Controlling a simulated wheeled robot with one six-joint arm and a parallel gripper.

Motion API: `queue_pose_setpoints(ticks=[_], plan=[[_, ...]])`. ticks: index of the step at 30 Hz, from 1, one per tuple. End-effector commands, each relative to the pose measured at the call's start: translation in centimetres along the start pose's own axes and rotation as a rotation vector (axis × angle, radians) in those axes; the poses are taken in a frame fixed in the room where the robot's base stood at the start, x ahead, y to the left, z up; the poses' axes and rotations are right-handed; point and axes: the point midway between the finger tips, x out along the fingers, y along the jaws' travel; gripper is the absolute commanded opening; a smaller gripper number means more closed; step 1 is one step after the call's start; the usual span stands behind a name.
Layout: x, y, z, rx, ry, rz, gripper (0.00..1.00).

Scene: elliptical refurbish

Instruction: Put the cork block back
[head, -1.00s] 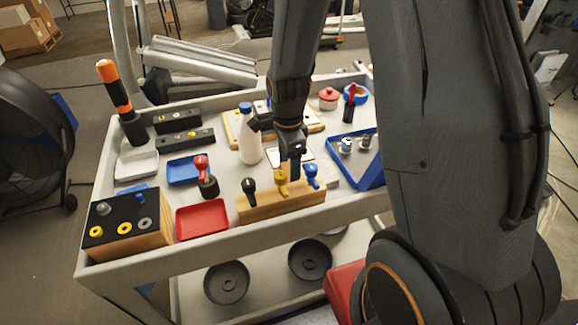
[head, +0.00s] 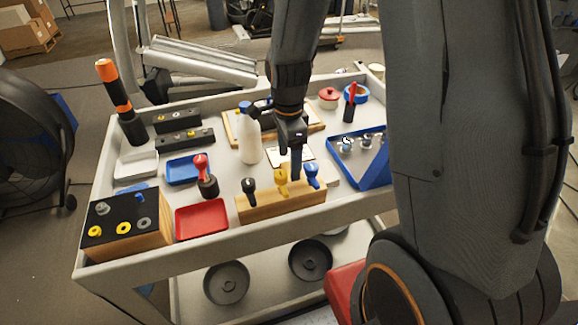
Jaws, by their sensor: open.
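I cannot pick out a cork block for certain. A small pale block (head: 328,174) shows partly behind the wooden rack, right of my gripper, and may be it. My gripper (head: 296,172) points down over the cart top, just behind the wooden rack (head: 283,206), and hides part of what lies behind it. Its fingers look close together from this side, and I see nothing held between them. A white card or plate (head: 301,154) lies behind it, partly covered.
The rack holds black, yellow and blue handled tools. A red tray (head: 202,219), blue tray (head: 183,171) and black-topped wooden block (head: 125,225) fill the left side.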

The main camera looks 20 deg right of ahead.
Motion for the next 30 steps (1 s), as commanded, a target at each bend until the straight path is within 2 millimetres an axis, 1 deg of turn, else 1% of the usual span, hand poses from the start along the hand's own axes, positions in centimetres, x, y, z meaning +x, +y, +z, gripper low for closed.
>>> queue_pose_setpoints(ticks=[1, 9, 15, 21, 30], plan=[[-1.0, -0.2, 0.0, 0.0, 0.0, -0.005, 0.72], [-5.8, -0.1, 0.0, 0.0, 0.0, -0.005, 0.72], [-8.2, -0.1, 0.0, 0.0, 0.0, -0.003, 0.72], [-9.0, 0.0, 0.0, 0.0, 0.0, 0.0, 0.72], [-9.0, 0.0, 0.0, 0.0, 0.0, 0.0, 0.72]])
